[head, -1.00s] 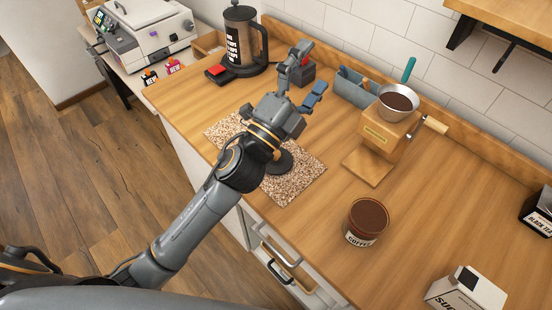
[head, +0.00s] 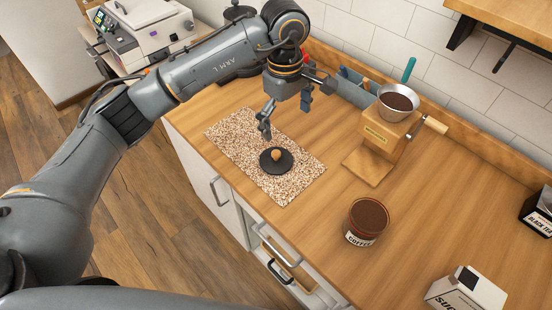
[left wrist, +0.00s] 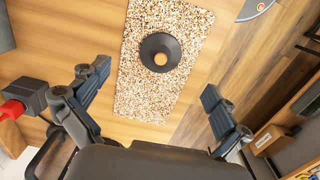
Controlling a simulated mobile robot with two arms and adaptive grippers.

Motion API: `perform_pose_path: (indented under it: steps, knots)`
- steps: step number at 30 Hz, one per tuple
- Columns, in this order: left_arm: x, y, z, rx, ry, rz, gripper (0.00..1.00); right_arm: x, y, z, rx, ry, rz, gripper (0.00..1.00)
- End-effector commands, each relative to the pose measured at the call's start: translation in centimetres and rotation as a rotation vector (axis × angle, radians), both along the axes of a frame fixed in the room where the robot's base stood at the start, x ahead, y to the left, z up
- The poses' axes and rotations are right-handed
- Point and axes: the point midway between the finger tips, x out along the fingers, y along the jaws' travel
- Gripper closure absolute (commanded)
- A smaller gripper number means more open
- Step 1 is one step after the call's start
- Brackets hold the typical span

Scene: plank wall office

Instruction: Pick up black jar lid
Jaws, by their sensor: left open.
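The black jar lid (head: 267,161) is a round black disc with a tan knob in its middle. It lies on the speckled cork-like mat (head: 236,133) on the wooden counter. It also shows in the left wrist view (left wrist: 148,60), up ahead between the fingers. My left gripper (head: 285,112) is above the counter, behind and above the lid, apart from it. In the left wrist view my left gripper (left wrist: 155,98) has its fingers wide apart with nothing between them. My right gripper is not in view.
An open coffee jar (head: 361,238) stands right of the mat. A wooden grinder (head: 380,138) with a metal bowl stands behind it. A grey-blue caddy (head: 358,90) is by the wall. A white sugar box (head: 465,291) is at front right. Counter between mat and jar is clear.

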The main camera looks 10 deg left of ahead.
Motion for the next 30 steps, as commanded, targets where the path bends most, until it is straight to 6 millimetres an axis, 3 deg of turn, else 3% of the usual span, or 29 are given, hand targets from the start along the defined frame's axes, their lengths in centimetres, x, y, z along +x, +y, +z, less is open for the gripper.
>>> perform_pose_path:
  steps: [4,15,23,30]
  knots:
    - [0.3,1.2,-0.5,0.053,-0.004,0.002,0.00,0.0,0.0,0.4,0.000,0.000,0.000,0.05]
    - [0.3,1.2,-7.1,0.047,-0.001,0.003,0.00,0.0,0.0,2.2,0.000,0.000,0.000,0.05]
    - [0.4,1.6,-9.0,0.047,0.000,0.004,0.00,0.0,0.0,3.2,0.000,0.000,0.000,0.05]
    - [0.6,2.5,-12.4,0.046,0.000,0.003,0.00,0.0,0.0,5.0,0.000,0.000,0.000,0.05]
